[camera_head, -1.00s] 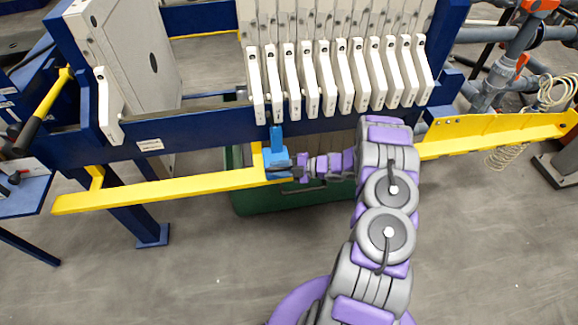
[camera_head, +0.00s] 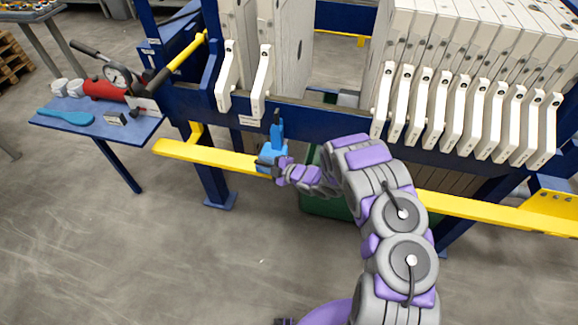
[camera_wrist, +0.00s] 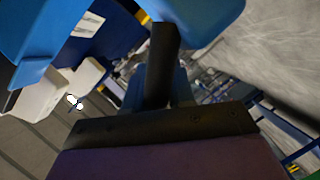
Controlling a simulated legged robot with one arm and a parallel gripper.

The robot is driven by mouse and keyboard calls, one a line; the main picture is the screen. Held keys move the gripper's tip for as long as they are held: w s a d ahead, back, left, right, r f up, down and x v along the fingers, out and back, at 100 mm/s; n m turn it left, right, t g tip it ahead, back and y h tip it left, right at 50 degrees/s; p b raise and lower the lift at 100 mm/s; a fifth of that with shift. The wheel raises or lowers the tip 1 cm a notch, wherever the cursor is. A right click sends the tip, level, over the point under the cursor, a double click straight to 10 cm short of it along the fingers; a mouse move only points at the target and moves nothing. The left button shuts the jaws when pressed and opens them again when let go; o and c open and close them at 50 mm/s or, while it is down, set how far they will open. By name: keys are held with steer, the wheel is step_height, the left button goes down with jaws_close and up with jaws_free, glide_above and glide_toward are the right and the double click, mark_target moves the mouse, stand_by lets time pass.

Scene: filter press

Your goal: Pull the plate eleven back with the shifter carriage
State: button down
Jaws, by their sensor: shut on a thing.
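The blue shifter carriage (camera_head: 270,155) sits on the yellow rail (camera_head: 220,157), with its blue upright finger (camera_head: 277,128) pointing up. My gripper (camera_head: 280,168) is shut on the carriage from its right side. In the wrist view, dark gripper parts (camera_wrist: 161,65) lie against the blue carriage body (camera_wrist: 205,18); the exact contact is hidden. A white filter plate with a long handle (camera_head: 262,82) stands just up and left of the carriage finger; I cannot read a number on it. Another plate handle (camera_head: 228,80) stands to its left.
Several white plates (camera_head: 460,110) stand packed at the right, with a wide gap left of them. A blue side table (camera_head: 95,122) with a red tool (camera_head: 104,89) stands at the left. A green bin (camera_head: 325,205) is below the rail.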

steer(key=w+a, duration=0.2)
steer(key=a, duration=0.7)
steer(key=shift+f, duration=0.2)
steer(key=c, duration=1.3)
jaws_free()
steer(key=shift+w+a, duration=0.1)
steer(key=shift+w, duration=0.05)
steer(key=shift+c, duration=0.2)
steer(key=shift+w+a, duration=0.1)
steer(key=shift+a, duration=0.2)
steer(key=p+v, duration=0.1)
steer(key=v, duration=1.6)
steer(key=shift+p, duration=0.4)
steer(key=shift+d+r, duration=0.1)
steer(key=shift+d, duration=0.05)
